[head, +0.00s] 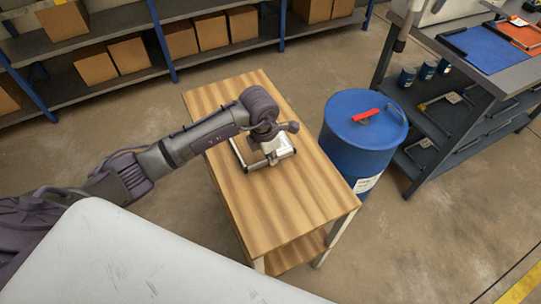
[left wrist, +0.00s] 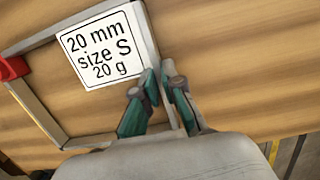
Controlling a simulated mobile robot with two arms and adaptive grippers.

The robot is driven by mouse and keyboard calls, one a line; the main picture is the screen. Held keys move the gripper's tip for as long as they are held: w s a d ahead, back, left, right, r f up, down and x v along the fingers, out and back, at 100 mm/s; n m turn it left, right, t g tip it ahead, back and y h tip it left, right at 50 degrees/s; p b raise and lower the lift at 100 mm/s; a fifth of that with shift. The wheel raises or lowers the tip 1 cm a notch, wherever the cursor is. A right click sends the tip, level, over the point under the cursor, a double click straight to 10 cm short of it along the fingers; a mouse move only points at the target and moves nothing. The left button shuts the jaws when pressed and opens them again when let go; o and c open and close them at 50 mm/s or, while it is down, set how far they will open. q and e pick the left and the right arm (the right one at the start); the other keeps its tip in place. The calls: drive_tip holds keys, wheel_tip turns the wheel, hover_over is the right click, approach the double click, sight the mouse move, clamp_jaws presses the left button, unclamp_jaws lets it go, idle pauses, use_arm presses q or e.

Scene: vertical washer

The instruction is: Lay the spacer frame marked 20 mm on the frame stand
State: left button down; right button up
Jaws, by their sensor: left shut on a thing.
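The spacer frame (head: 238,154) is a thin grey rectangle at the wooden table's top. In the left wrist view its white label (left wrist: 100,47) reads "20 mm size S 20 g", and a red piece (left wrist: 12,69) shows at its far left corner. My left gripper (head: 268,154) is over the frame's right part. In the left wrist view its green-padded fingers (left wrist: 161,92) are shut on the frame's right-hand bar. I cannot tell whether the frame touches the table. I cannot make out a frame stand for certain. My right gripper is not in view.
The wooden table (head: 305,203) is otherwise bare. A blue drum (head: 352,135) with a red item (head: 366,115) on its lid stands close at its right. A grey workbench (head: 425,60) at right holds blue and red mats; labelled frames lie on its shelves. Box shelves (head: 230,50) stand behind.

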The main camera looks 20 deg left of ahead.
use_arm(q)
drive_tip(key=c, duration=1.2)
unclamp_jaws()
drive_tip(key=shift+r+p, duration=2.8)
drive_tip(key=shift+r, duration=1.2)
